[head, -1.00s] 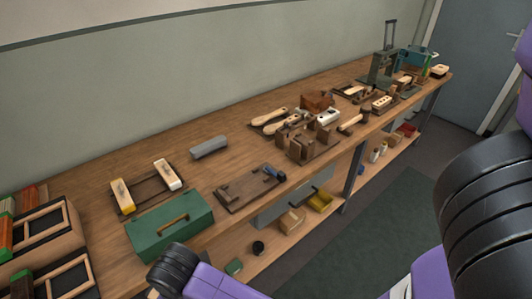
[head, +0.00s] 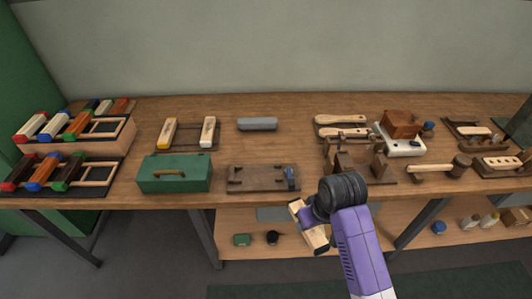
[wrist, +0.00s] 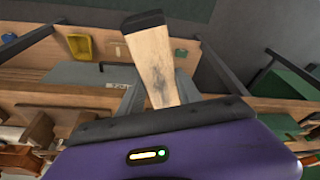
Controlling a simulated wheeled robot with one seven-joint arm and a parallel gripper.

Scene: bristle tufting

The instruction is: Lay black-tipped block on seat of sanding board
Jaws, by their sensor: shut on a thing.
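My gripper (head: 307,216) is shut on a pale wooden block (head: 314,238), held in front of the bench's front edge and over the lower shelf. In the wrist view the block (wrist: 152,65) juts out from between the fingers, tilted, with its black tip (wrist: 143,21) at the far end and a dark smudge on its face. A dark brown board with a blue clamp (head: 262,178), likely the sanding board, lies on the bench up and left of my gripper. Its top looks bare between low raised pieces; the exact seat is hard to make out.
A green toolbox (head: 175,174) stands left of the board. A frame with two pale blocks (head: 190,136) and a grey bar (head: 257,124) lie behind. A dark wooden fixture (head: 360,168) stands right. Racks of coloured-end blocks (head: 62,172) fill the left end.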

